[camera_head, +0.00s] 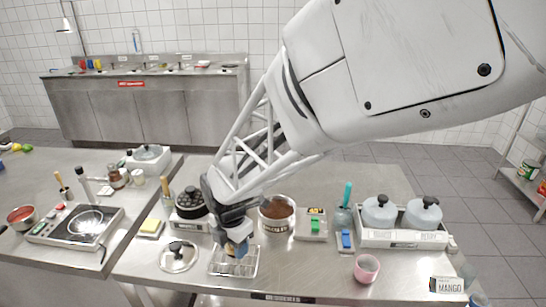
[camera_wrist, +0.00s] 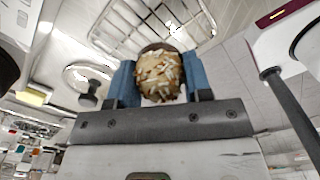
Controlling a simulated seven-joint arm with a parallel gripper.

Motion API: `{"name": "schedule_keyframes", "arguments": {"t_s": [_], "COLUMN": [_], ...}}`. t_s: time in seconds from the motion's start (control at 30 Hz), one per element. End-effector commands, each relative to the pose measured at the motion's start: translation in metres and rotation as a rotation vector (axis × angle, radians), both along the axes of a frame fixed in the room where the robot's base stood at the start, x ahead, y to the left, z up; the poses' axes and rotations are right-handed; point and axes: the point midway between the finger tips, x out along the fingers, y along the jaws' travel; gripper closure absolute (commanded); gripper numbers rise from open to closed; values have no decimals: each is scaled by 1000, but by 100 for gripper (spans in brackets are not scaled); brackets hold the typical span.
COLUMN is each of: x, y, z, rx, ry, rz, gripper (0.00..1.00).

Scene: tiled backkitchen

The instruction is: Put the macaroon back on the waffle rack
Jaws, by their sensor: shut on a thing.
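My gripper (camera_head: 236,247) has blue fingers and is shut on the macaroon (camera_wrist: 158,76), a tan lump covered in pale flakes. The wrist view shows the macaroon between both fingers. In the head view it is mostly hidden by the gripper. The waffle rack (camera_head: 222,271), a silver wire rack, lies near the table's front edge, and my gripper is over it. The rack also shows at the top of the wrist view (camera_wrist: 112,28). I cannot tell whether the macaroon touches the rack.
A round metal lid (camera_head: 179,262) with a black knob lies left of the rack. A pot of brown content (camera_head: 277,224) stands behind it to the right. A pink cup (camera_head: 367,269) stands further right, with bare steel between it and the rack.

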Motion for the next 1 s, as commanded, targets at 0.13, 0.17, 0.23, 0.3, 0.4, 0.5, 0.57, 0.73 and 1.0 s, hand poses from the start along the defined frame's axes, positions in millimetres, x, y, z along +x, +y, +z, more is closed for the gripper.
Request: {"name": "schedule_keyframes", "arguments": {"t_s": [0.13,0.17,0.23,0.3,0.4,0.5,0.57,0.73,1.0], "x": [8,8,9,9,9,9,9,9,9], "y": [5,6,6,6,6,6,6,6,6], "z": [-1,-1,-1,-1,-1,-1,-3,-16,-36], "rx": [1,1,1,1,0,0,0,-2,0], "ry": [-1,-1,-1,-1,0,0,0,2,0], "rz": [0,0,0,0,0,0,0,0,0], "gripper": [77,77,77,77,77,77,77,77,77]}}
